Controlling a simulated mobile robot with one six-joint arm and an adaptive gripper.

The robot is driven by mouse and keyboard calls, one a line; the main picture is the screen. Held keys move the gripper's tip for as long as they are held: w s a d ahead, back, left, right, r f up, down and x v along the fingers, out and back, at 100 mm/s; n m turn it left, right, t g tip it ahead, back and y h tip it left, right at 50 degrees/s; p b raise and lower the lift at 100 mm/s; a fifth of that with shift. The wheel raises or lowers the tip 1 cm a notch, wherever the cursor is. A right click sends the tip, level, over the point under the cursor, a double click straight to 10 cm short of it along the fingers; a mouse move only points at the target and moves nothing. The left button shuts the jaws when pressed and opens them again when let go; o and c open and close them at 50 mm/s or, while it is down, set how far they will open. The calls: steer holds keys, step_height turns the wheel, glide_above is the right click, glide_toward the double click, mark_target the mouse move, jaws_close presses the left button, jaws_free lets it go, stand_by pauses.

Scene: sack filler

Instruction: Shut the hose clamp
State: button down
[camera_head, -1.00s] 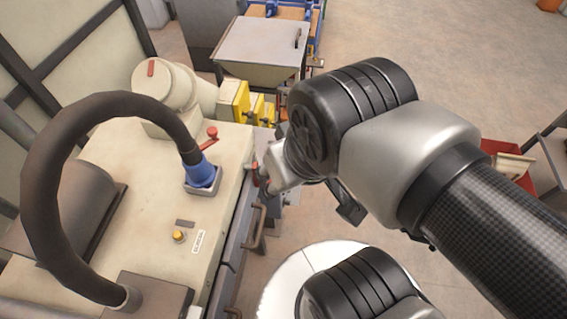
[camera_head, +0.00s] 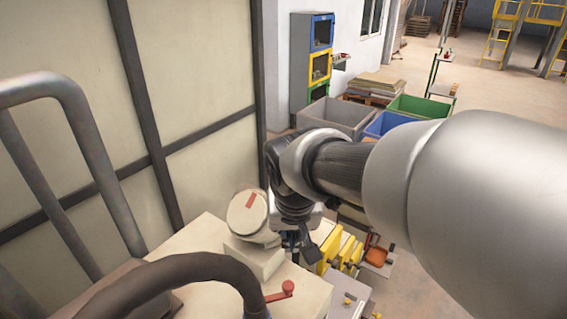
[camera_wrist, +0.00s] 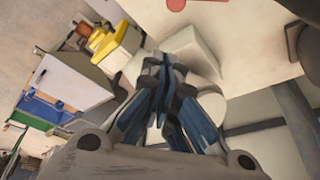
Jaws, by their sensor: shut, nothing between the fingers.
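The dark hose (camera_head: 190,270) arches over the cream machine top, and only a sliver of its blue cuff (camera_head: 258,313) shows at the bottom edge. The clamp's red lever (camera_head: 281,291) with its round knob stands beside the cuff. Whether the clamp is open or shut I cannot tell. My gripper (camera_head: 294,258) is above the far end of the machine top, beyond the lever and apart from it. In the wrist view its fingers (camera_wrist: 155,62) are together and empty. A red round shape (camera_wrist: 176,4) at the top edge there may be the lever's knob.
A cream round housing (camera_head: 247,213) with a red mark stands left of my gripper. Yellow blocks (camera_head: 334,250) stand to its right. A panelled wall (camera_head: 200,60) rises at the left. Grey, blue and green bins (camera_head: 420,106) stand beyond.

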step_height(320, 180, down, 10)
steer(key=shift+w+a, duration=0.15)
steer(key=shift+a, duration=0.2)
stand_by(0.4)
steer(key=shift+w, duration=0.1)
steer(key=shift+s+d+b, duration=0.1)
steer(key=shift+s+b, duration=0.1)
steer(key=shift+b, duration=0.1)
